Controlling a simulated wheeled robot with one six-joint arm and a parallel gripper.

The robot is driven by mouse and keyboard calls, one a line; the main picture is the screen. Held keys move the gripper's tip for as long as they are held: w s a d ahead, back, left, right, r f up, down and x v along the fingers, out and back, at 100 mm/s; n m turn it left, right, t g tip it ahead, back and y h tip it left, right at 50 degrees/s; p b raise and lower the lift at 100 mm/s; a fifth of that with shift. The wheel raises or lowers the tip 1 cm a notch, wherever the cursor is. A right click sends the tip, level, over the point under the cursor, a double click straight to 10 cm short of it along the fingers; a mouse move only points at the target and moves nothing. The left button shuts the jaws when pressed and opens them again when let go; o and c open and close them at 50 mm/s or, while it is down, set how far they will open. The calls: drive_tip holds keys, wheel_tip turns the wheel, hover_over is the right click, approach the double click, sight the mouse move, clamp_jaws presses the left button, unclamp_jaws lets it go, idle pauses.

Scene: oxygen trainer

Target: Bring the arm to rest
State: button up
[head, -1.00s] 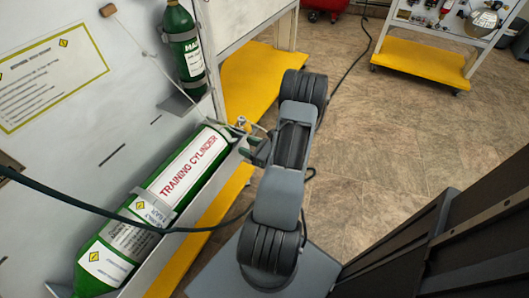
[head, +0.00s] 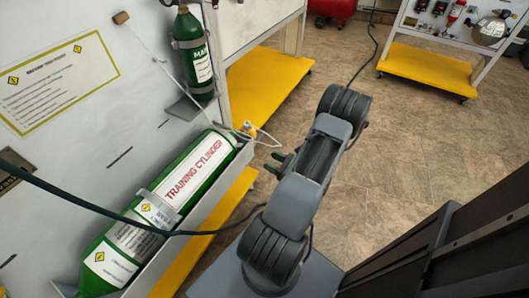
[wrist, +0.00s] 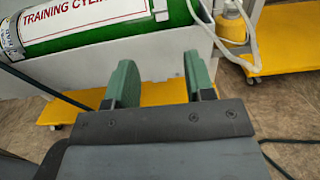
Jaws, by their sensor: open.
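My gripper (head: 279,164) shows in the head view beside my grey arm, to the right of the green training cylinder's valve end and apart from it. In the wrist view my gripper (wrist: 162,85) has its two green fingers spread apart, with nothing between them. The training cylinder (head: 196,174) lies tilted in its tray on the panel in the head view. It also shows along the top of the wrist view (wrist: 95,24), beyond the fingers. My arm hides part of the floor behind it.
A smaller green cylinder (head: 190,50) stands upright on the panel. A pale hose (head: 268,135) curves by the valve end, near my gripper. Yellow base shelves (head: 262,85) edge the panels. A second yellow-based stand (head: 425,70) is at the upper right. The brown floor (head: 400,150) between is open.

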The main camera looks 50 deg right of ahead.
drive_tip(key=w+a+r+n+g+y+p, duration=0.35)
drive_tip(key=a+r+n+g+p, duration=0.3)
drive_tip(key=a+r+n, duration=0.35)
drive_tip(key=w+a+r+n+g+y+p, duration=0.2)
drive_tip(key=a+r+n+g+y+p, duration=0.2)
drive_tip(key=a+r+n+g+p, duration=0.65)
drive_tip(key=s+a+r+n+t+h+p, duration=0.1)
drive_tip(key=a+r+n+h+p, duration=0.1)
drive_tip(key=r, duration=0.6)
drive_tip(key=a+r+n+t+h+p, duration=0.1)
drive_tip(key=a+r+n+h+p, duration=0.1)
drive_tip(key=r+n+h, duration=0.3)
drive_tip(key=s+a+r+n+h+p, duration=0.1)
drive_tip(key=a+r+n+h+p, duration=0.1)
drive_tip(key=r+n, duration=0.4)
wheel_tip(320, 180, up, 5)
drive_tip(key=shift+s+a+f+t+h+p, duration=0.1)
drive_tip(key=shift+s+a+t+h+p, duration=0.3)
drive_tip(key=shift+h, duration=0.55)
drive_tip(key=shift+w+n, duration=0.1)
drive_tip(key=shift+n, duration=0.15)
drive_tip(key=shift+c, duration=0.4)
drive_tip(key=shift+c, duration=0.2)
